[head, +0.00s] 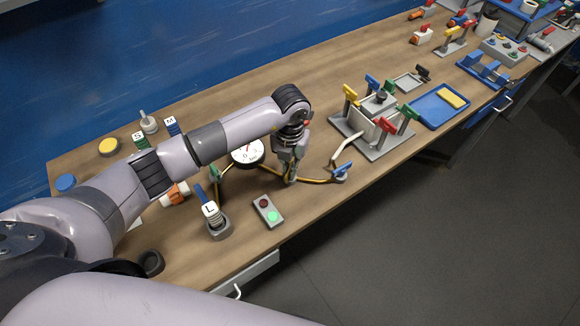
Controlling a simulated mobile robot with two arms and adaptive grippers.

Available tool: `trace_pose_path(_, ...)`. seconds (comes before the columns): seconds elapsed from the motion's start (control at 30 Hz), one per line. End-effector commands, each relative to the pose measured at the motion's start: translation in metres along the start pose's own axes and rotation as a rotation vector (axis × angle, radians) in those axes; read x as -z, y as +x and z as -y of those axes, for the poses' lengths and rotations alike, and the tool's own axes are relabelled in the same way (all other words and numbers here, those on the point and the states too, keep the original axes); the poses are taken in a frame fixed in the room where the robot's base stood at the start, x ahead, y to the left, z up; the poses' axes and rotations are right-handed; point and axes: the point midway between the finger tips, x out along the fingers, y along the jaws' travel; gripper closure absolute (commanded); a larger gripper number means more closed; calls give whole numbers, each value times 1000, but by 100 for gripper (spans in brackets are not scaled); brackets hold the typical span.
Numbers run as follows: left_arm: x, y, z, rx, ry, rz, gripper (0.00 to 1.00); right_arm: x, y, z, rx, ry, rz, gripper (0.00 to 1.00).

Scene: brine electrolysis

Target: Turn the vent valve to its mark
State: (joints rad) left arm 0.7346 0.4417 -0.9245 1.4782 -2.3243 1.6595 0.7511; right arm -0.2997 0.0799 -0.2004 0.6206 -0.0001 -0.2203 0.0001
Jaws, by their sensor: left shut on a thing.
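My left arm reaches in from the left, and its gripper (290,179) points down at the brass-coloured pipe (265,168) near the middle of the bench. It is shut on what appears to be the vent valve's handle, which the fingers hide. The valve's mark cannot be made out. A round white gauge (246,152) stands left of the gripper. A blue-handled valve (342,168) sits at the pipe's right end, and a green-handled valve (214,173) at its left end. My right gripper is not in view.
A grey box with a red and a lit green button (268,211) lies in front of the pipe. A holder labelled L (211,213) stands left of it. A grey rig with coloured clamps (372,123) and a blue tray (440,107) are to the right. The bench's front edge is close.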

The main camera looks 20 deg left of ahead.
Motion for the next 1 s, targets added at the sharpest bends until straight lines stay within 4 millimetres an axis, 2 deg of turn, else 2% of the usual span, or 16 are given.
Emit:
trace_pose_path(0.6,-1,-1,0,1,-577,4,100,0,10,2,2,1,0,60)
trace_pose_path(1.0,-2,-2,0,2,-841,4,100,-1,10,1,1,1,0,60)
